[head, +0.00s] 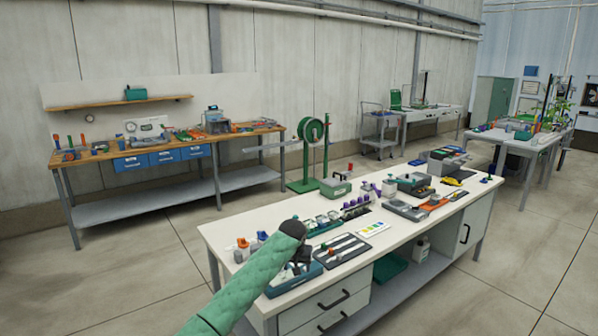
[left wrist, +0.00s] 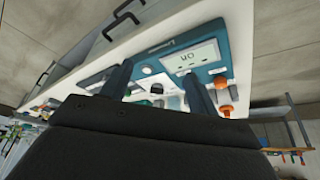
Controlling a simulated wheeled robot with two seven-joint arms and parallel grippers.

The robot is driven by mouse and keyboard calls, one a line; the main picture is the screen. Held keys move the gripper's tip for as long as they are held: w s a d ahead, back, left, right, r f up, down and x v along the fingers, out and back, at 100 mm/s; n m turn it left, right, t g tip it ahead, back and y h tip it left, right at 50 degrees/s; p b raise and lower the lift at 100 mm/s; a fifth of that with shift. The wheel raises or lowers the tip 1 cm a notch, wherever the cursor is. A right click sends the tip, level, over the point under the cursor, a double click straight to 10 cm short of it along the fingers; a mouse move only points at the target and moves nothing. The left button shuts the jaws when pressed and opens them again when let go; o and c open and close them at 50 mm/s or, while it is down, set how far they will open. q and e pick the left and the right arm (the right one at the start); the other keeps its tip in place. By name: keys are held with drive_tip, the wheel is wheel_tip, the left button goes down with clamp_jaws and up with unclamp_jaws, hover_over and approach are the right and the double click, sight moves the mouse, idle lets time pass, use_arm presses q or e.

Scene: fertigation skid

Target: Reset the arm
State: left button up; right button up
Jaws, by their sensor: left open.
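My left arm (head: 245,285), in a green quilted sleeve, reaches in from the bottom of the head view over the near end of the white bench (head: 225,236). My left gripper (head: 302,262) is dark and mostly hidden behind the arm's end there. In the left wrist view its two dark fingers (left wrist: 160,88) stand apart, with nothing held between them. A teal device with a pale display (left wrist: 190,56) lies beyond the fingertips; whether they touch it I cannot tell. My right gripper is in neither view.
A blue tray (head: 295,280), a dark tray with pale strips (head: 342,250) and bottles with orange caps (head: 242,250) crowd the near bench end. A colour chart (head: 373,229) lies further right. A wooden-topped bench (head: 100,155) and green hose reel (head: 311,131) stand behind, across open floor.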

use_arm(q)
drive_tip(key=s+a+f+h, duration=0.1)
drive_tip(key=s+a+f, duration=0.1)
drive_tip(key=s+f, duration=0.85)
drive_tip(key=s+a+f+h, duration=0.1)
drive_tip(key=s+f, duration=0.5)
drive_tip(key=s, duration=1)
drive_tip(key=s+a+r+y, duration=0.1)
drive_tip(key=s+a, duration=0.5)
drive_tip(key=s, duration=0.6)
drive_tip(key=s+a+r+g+y, duration=0.1)
drive_tip(key=s+a, duration=0.5)
drive_tip(key=s, duration=0.5)
drive_tip(key=s+a+r+y, duration=0.1)
drive_tip(key=s+a, duration=0.5)
drive_tip(key=s, duration=0.6)
wheel_tip(320, 180, down, 22)
drive_tip(key=w+d+g, duration=0.1)
drive_tip(key=w+d, duration=0.1)
drive_tip(key=s+f, duration=0.3)
drive_tip(key=f, duration=0.7)
drive_tip(key=s+d+f+g, duration=0.1)
drive_tip(key=s+f, duration=0.3)
drive_tip(key=f, duration=0.7)
drive_tip(key=shift+s+d+h, duration=0.15)
drive_tip(key=shift+s+h, duration=0.05)
drive_tip(key=shift+h, duration=0.2)
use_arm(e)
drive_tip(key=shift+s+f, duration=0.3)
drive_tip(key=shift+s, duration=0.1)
